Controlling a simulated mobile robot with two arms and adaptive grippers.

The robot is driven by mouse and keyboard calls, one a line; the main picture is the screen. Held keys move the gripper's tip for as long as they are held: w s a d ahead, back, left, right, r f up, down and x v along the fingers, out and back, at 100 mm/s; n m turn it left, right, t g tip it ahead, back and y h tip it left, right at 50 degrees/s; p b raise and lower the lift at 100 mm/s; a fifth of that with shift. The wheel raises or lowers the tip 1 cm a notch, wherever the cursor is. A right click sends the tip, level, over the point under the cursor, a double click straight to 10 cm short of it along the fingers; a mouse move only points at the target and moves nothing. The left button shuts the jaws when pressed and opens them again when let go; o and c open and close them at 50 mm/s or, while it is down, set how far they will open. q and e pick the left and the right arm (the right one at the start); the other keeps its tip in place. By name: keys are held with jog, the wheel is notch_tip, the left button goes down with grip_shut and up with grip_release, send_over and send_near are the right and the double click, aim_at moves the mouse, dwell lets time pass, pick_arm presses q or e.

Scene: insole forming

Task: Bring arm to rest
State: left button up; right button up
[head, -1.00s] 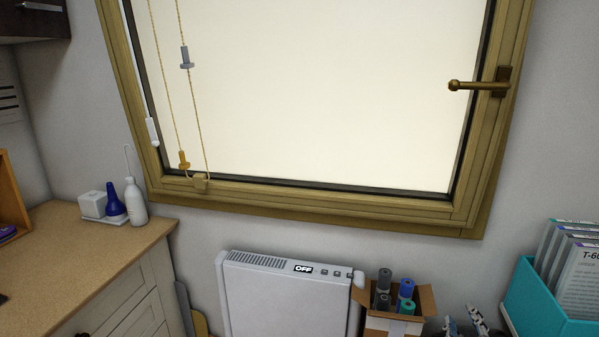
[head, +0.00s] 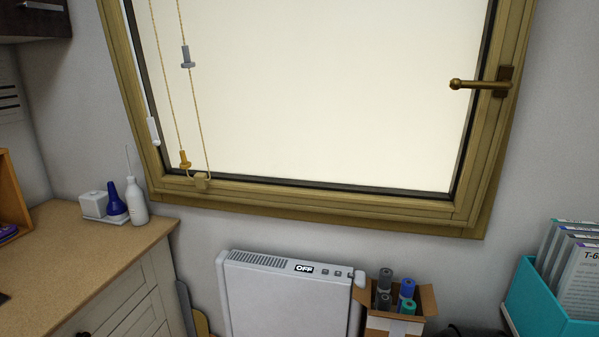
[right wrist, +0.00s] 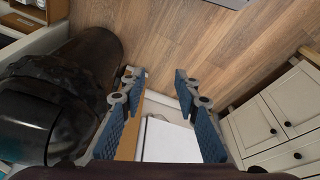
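My right gripper (right wrist: 160,115) shows in the right wrist view. Its two blue-padded fingers are spread wide apart, and nothing is held between them. Beyond the fingers are the wood floor (right wrist: 150,40) and, lower down, a white surface (right wrist: 168,140). In the head view neither gripper shows clearly; a small dark shape at the bottom edge, right of the cardboard box, is too cut off to identify. My left gripper is in neither current view.
A white heater (head: 288,300) reading OFF stands under the window (head: 310,100). Right of it are a cardboard box of rolls (head: 428,303) and a teal file holder (head: 548,305). A wooden-topped counter (head: 80,255) with bottles is at left. White drawers (right wrist: 285,120) show in the wrist view.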

jog(key=s+f+g, duration=0.1)
jog(key=s+f, duration=0.1)
jog(key=f, duration=0.9)
jog(key=s+f, duration=0.3)
jog(key=f, duration=0.8)
jog(key=s+d+f+g, duration=0.1)
jog(key=s+d+f, duration=0.2)
jog(key=s+f, duration=1)
jog(key=shift+s+d+f, duration=0.15)
jog(key=shift+s, duration=1.05)
